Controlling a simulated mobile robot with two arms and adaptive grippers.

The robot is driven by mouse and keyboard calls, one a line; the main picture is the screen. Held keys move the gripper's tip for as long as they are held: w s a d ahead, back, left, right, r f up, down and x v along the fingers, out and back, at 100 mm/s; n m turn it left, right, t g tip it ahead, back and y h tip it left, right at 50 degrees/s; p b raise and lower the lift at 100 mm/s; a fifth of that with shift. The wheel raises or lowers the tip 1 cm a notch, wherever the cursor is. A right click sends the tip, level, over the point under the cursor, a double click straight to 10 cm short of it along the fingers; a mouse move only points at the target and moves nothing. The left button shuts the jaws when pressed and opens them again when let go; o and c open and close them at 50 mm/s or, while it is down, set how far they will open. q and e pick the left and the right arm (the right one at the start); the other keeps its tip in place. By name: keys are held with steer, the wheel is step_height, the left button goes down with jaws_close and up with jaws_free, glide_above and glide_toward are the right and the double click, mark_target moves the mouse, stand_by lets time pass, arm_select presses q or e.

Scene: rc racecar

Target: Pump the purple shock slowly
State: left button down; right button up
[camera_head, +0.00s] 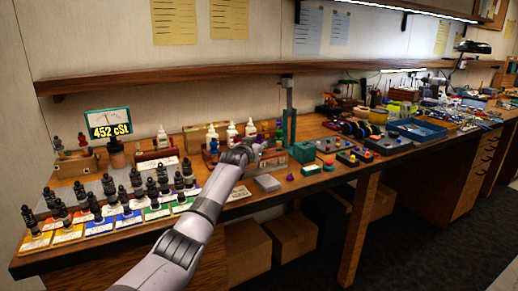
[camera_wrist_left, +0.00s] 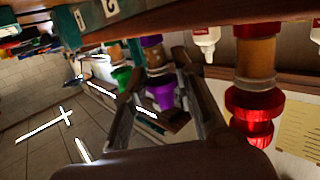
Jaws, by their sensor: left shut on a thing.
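My left gripper (camera_head: 248,149) reaches over the bench to a row of coloured shocks in the head view. In the left wrist view, its two fingers (camera_wrist_left: 165,105) stand on either side of the purple shock (camera_wrist_left: 160,93) and are shut on it. The purple shock has purple end parts and an amber middle section. A red shock (camera_wrist_left: 252,105) is large at the right of the wrist view, and a green one (camera_wrist_left: 122,76) is to the left. In the head view my gripper hides most of the held shock. My right gripper is not in view.
Several dark-capped bottles (camera_head: 162,177) stand on coloured cards at the left of the bench. A shelf (camera_head: 180,77) runs above.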

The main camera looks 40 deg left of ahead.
arm_select(q)
steer(key=shift+f+b, duration=0.45)
steer(key=shift+f, duration=0.65)
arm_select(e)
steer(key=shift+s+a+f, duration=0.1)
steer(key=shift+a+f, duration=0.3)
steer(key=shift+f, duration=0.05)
arm_select(q)
steer(key=shift+r+p, duration=0.65)
steer(key=shift+r, duration=0.15)
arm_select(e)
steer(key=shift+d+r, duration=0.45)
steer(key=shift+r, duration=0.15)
arm_select(q)
steer(key=shift+r+p, duration=0.3)
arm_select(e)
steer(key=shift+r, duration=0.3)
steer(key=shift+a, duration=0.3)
